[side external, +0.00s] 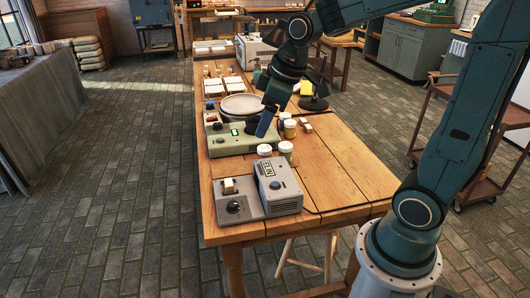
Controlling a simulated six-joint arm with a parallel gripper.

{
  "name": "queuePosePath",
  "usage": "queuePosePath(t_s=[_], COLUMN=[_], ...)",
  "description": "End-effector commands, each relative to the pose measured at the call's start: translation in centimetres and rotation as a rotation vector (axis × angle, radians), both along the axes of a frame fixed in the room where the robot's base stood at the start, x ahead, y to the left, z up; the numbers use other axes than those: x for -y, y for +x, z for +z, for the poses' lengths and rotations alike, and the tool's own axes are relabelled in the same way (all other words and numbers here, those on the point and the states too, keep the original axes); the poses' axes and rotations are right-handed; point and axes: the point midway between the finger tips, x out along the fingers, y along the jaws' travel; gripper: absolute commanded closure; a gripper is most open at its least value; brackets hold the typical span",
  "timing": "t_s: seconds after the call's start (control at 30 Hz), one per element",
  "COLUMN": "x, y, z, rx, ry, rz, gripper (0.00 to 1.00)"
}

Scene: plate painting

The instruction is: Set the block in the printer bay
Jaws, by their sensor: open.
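I cannot tell whether this spot is the bay. Small wooden blocks (305,125) lie farther back, right of the paint jars. My gripper (264,124) points down above the green-grey machine, behind and apart from the printer. It is open, and I see nothing held in it.
A pale round plate (240,104) rests on the turntable behind the green-grey machine (228,144). Paint jars (286,150) stand just behind the printer and beside my gripper. A dark cable (335,208) crosses the table's near right. The right side of the tabletop (345,165) is mostly clear.

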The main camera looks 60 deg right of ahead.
Motion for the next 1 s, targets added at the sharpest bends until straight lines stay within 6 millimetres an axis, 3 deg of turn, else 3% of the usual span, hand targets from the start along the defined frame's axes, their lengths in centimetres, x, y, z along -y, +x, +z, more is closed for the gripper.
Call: queuePosePath(t_s=[0.3, 0.6, 0.8, 1.0], x=[-2.1, -3.0, -3.1, -3.1], y=[-7.0, -13.2, -15.6, -16.2], z=[2.8, 3.4, 3.1, 2.9], rx=[0.049, 0.095, 0.112, 0.116], ry=[0.018, 0.061, 0.087, 0.095], rz=[-0.156, -0.305, -0.368, -0.387], gripper=[0.38, 0.38, 0.38, 0.38])
